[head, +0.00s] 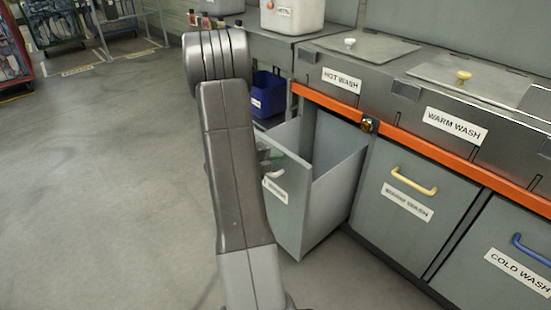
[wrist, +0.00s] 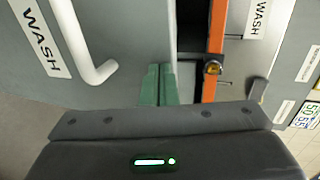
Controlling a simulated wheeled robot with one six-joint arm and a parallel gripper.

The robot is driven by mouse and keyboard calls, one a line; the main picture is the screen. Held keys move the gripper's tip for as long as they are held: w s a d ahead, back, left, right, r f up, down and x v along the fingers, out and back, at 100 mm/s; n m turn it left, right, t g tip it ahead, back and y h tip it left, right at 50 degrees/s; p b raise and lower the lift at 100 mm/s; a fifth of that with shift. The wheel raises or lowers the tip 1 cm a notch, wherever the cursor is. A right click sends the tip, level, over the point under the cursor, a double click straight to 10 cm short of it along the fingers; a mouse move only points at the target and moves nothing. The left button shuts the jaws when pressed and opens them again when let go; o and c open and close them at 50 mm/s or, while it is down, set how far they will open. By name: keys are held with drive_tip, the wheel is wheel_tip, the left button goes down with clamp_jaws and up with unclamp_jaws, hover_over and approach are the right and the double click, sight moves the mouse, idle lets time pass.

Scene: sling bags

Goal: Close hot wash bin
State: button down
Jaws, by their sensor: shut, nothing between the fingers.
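The hot wash bin (head: 330,195) is open, pulled out from under the counter marked HOT WASH (head: 341,80). Its grey front has a white handle (head: 275,174) and a label partly hidden by my arm. In the wrist view the white handle (wrist: 92,62) and the end of the label, reading WASH (wrist: 42,42), are at the left. My gripper (wrist: 156,82) has green fingers, shut and empty, to the right of the handle and apart from it. In the head view the gripper is mostly hidden behind my arm, near the bin's front. I cannot tell if it touches the bin.
The warm wash bin (head: 380,205) with a yellow handle and the cold wash bin (head: 500,250) with a blue handle are shut. An orange rail (head: 420,146) with a brass fitting (head: 368,125) runs above them. A blue crate (head: 268,95) sits behind. Floor at left is clear.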

drive_tip(key=w+d+p, duration=0.2)
drive_tip(key=w+d, duration=0.7)
drive_tip(key=d, duration=0.4)
drive_tip(key=w+d+p, duration=0.2)
drive_tip(key=w+d, duration=0.7)
drive_tip(key=d, duration=0.4)
drive_tip(key=shift+w+r, duration=0.2)
drive_tip(key=shift+w, duration=0.2)
drive_tip(key=f+p+v, duration=0.1)
drive_tip(key=p+v, duration=0.1)
drive_tip(key=v, duration=1.2)
drive_tip(key=shift+a+f+p, duration=0.25)
drive_tip(key=shift+a+p, duration=0.05)
drive_tip(key=shift+s, duration=0.1)
